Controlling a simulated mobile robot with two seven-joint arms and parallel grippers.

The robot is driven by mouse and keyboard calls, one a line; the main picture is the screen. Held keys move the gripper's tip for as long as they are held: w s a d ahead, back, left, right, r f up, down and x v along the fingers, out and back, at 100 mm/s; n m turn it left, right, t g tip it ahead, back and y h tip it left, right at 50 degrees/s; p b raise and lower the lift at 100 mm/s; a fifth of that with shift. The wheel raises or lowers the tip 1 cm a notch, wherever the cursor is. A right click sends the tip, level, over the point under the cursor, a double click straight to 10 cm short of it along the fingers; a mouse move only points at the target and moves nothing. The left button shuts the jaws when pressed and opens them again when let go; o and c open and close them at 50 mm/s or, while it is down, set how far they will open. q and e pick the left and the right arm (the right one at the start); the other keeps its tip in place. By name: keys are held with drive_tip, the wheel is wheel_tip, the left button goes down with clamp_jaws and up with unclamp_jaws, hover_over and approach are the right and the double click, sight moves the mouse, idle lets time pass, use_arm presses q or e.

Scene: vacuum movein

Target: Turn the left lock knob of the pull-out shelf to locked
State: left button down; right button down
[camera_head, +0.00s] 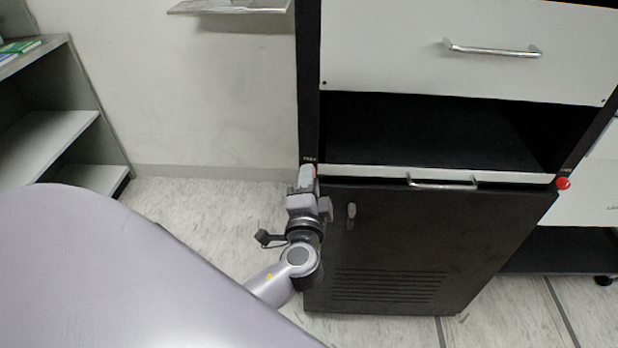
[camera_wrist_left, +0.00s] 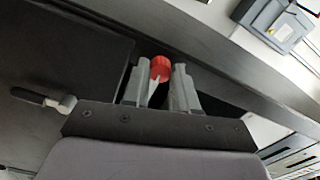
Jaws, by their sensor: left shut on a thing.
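The pull-out shelf (camera_head: 385,172) shows as a white front strip with a metal handle, below a dark open bay in the cabinet. My left gripper (camera_head: 307,176) is at the left end of this strip, and its fingers hide most of the left lock knob there. In the left wrist view the red left lock knob (camera_wrist_left: 161,68) sits between the fingertips of my left gripper (camera_wrist_left: 160,78), which is shut on it. The knob's turn position is hard to tell. The red right lock knob (camera_head: 563,183) is at the strip's right end. My right gripper is not in view.
A white drawer (camera_head: 470,45) with a handle is above the bay. A dark vented door (camera_head: 400,250) with a small latch (camera_head: 351,211) is below the shelf. Grey shelving (camera_head: 60,130) stands at the left wall. The floor between is clear.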

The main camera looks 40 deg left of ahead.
use_arm(q)
drive_tip(key=shift+m, duration=0.5)
drive_tip(key=c, duration=0.9)
unclamp_jaws()
